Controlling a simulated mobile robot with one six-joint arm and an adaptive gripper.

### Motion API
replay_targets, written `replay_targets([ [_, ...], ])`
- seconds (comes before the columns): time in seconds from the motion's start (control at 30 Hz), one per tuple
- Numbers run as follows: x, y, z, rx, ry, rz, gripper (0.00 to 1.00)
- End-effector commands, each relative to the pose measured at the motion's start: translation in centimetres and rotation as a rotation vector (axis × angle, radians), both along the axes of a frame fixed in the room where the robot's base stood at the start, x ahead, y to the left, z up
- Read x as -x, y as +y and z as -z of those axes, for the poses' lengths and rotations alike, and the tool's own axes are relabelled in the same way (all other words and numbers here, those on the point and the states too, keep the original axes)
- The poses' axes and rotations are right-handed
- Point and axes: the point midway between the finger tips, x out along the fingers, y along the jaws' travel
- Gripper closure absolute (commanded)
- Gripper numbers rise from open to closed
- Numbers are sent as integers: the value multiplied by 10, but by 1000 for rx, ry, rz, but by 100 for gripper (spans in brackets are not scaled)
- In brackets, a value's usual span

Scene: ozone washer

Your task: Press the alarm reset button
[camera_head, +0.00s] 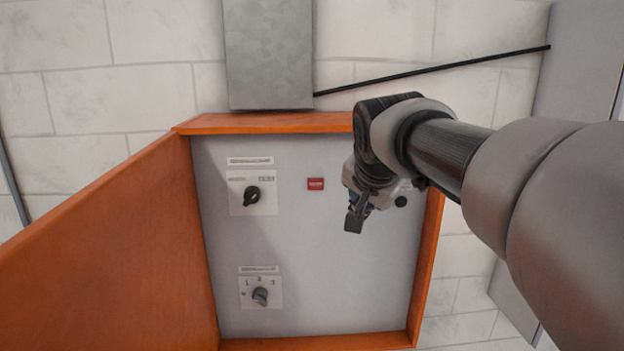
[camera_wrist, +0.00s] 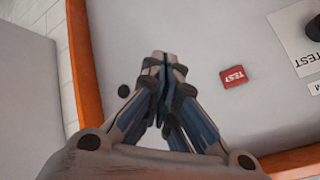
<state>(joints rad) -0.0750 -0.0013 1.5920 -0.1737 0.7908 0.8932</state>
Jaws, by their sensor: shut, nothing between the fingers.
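A round black button (camera_head: 401,201) is on the panel's right side and also shows in the wrist view (camera_wrist: 124,91). No label naming the alarm reset button is legible. My gripper (camera_head: 354,224) is shut and empty in front of the panel, between the red square and the black button. In the wrist view its fingertips (camera_wrist: 163,62) meet, apart from both; their gap to the panel is unclear.
An orange cabinet door (camera_head: 110,250) stands open at left, and an orange frame (camera_head: 430,265) surrounds the panel. A black rotary knob (camera_head: 252,195) and a lower selector knob (camera_head: 261,296) stick out at left. The panel's lower middle is clear.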

Motion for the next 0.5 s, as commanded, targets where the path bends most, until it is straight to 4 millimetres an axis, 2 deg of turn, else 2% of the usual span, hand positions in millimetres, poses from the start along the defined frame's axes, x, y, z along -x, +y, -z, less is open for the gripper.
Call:
replay_targets([
  [0.3, -45, 0, -3, 1, 2, 1, 100],
  [0.5, -61, 0, -2, 1, 1, 1, 100],
])
